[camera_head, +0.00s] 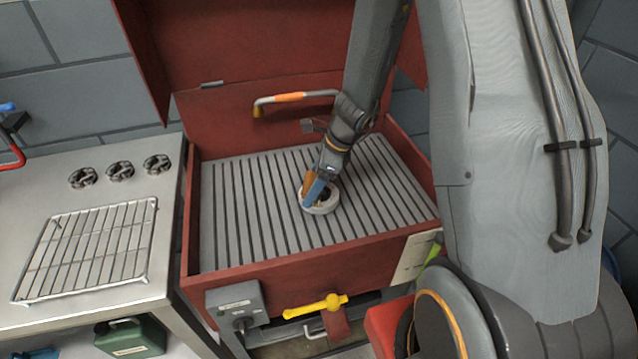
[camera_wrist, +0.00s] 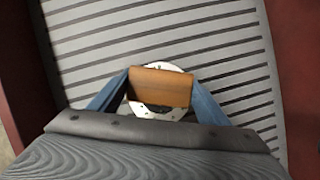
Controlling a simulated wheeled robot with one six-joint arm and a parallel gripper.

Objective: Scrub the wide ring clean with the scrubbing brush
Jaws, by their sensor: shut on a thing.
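The wide ring (camera_head: 323,207) is a pale, whitish ring lying on the slatted grey floor of the red parts washer. It also shows in the wrist view (camera_wrist: 172,68), partly hidden behind the brush. The scrubbing brush (camera_wrist: 160,88) has an orange-brown wooden body with dark bristles below it. My gripper (camera_head: 312,187) has blue fingers and is shut on the brush. In the wrist view one finger is on each side of the brush body. The brush is over the ring's opening; whether its bristles touch the ring I cannot tell.
The red washer's walls (camera_head: 320,262) surround the slatted floor (camera_head: 240,215), which is otherwise clear. A spout with an orange grip (camera_head: 290,97) sticks out from the back wall. A steel bench with a wire rack (camera_head: 88,250) and several knobs stands at the left.

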